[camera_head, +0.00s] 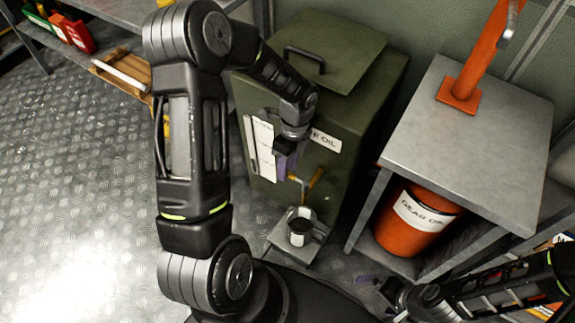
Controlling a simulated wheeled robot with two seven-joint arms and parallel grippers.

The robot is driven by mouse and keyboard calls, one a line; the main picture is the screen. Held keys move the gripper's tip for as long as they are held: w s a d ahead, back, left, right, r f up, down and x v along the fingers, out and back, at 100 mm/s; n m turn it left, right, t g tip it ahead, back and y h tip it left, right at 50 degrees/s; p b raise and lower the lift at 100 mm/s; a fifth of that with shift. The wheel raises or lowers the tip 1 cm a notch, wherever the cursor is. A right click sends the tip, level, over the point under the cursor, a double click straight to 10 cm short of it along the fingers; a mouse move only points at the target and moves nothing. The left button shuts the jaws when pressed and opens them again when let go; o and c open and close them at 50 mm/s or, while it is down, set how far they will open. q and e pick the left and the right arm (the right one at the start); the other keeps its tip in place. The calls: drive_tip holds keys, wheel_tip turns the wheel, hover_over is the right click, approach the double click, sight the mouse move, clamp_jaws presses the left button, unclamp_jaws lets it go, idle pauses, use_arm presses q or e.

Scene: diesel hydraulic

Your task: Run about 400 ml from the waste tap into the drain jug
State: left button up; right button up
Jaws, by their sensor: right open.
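A dark green tank cabinet (345,185) with an oil label stands at the centre. A tap with a yellow-orange handle (315,178) sticks out low on its front. A small metal jug (300,238) stands upright on a low grey ledge below the tap. Its inside looks dark; I cannot read its level, and no stream shows clearly. My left gripper (287,164) points down at the tank front, just left of and above the tap handle. Its fingers are partly hidden, so contact is unclear. My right gripper (374,292) is open and empty low at the right.
A grey metal stand (478,135) on the right carries an orange post (480,60). An orange gear oil drum (408,230) stands beneath it. The tread-plate floor (80,170) on the left is clear.

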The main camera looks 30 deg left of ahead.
use_arm(q)
drive_tip(key=shift+r, duration=0.1)
wheel_tip(320, 180, up, 10)
drive_tip(key=p, duration=0.2)
idle(0.3)
idle(0.4)
